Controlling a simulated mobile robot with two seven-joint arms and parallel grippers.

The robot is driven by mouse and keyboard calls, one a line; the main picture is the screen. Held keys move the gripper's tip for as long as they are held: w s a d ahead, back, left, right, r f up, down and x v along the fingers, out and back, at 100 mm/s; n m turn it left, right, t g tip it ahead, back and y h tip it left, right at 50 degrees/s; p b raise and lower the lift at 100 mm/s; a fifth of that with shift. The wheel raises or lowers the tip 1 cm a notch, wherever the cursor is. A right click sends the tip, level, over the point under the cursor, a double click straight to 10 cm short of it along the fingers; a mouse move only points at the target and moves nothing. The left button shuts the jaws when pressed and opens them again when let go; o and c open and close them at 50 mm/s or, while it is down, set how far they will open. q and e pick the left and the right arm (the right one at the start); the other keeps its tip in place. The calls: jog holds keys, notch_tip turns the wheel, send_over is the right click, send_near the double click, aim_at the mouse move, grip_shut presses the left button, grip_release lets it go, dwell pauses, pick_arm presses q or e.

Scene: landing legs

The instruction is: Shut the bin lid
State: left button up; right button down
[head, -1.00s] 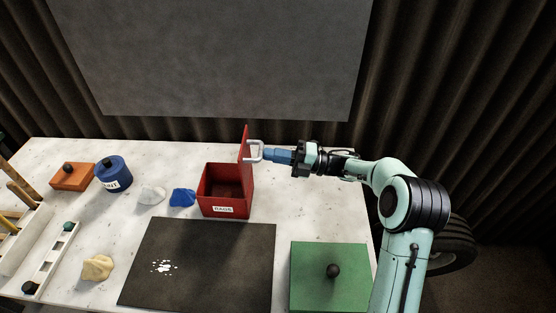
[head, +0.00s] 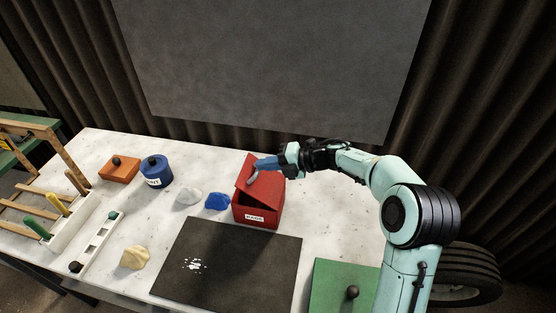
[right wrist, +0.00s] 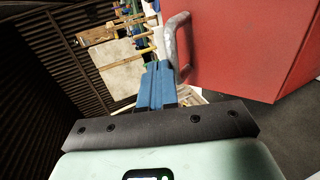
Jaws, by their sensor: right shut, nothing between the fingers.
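The red bin (head: 257,213) with a white label on its front stands on the white table. Its red lid (head: 266,187) slants over the opening, partly lowered, with a dark gap under its raised left side. A grey handle (head: 253,176) is on the lid's outer face; it also shows in the right wrist view (right wrist: 176,45). My right gripper (head: 262,165) has its blue fingers shut and empty, beside the handle and close over the lid. In the right wrist view the fingers (right wrist: 158,84) are right by the handle; contact is unclear. My left gripper is out of view.
Left of the bin are a blue cloth (head: 217,202), a white cloth (head: 188,197), a blue tin (head: 156,172) and an orange block (head: 119,170). A dark mat (head: 228,258) lies in front. A green board (head: 335,285) with a black knob is at front right.

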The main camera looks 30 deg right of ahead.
aim_at(246, 173)
jog(key=x, duration=0.3)
jog(key=f+x, duration=0.1)
jog(key=x, duration=0.2)
jog(key=shift+s+d, duration=0.15)
jog(key=shift+s, duration=0.1)
jog(key=shift+w+a+f, duration=0.25)
jog(key=shift+a+f, duration=0.05)
jog(key=shift+f, duration=0.2)
jog(key=shift+w+a+f, duration=0.25)
jog(key=shift+a+f, duration=0.05)
jog(key=shift+f, duration=0.15)
